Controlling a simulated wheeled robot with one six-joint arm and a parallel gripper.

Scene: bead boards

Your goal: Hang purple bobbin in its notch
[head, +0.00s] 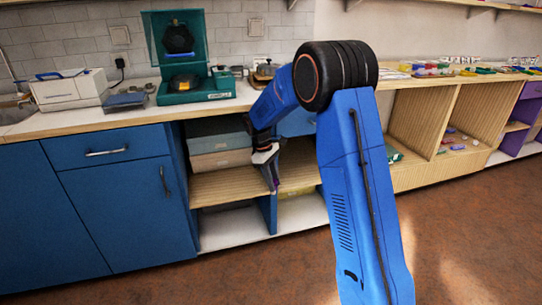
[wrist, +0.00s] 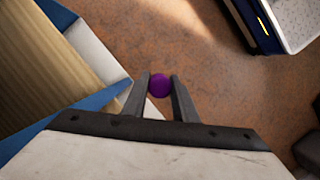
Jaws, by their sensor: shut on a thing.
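The purple bobbin (wrist: 159,85) shows in the wrist view as a round purple shape between the two grey fingers of my gripper (wrist: 159,88). My gripper is shut on it, with a finger on each side, and the floor lies beyond. In the head view my gripper (head: 272,180) points down in front of the open shelves under the counter. A small purple bit shows near its fingertips there, too small to make out well. I cannot make out the bobbin's notch in either view.
Open shelves (head: 230,184) with boxes (head: 220,159) stand behind my gripper. The counter (head: 140,118) above carries a teal machine (head: 190,88) and a white case (head: 68,90). Blue cabinets (head: 100,200) are at left. The brown floor (head: 470,220) is clear at right.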

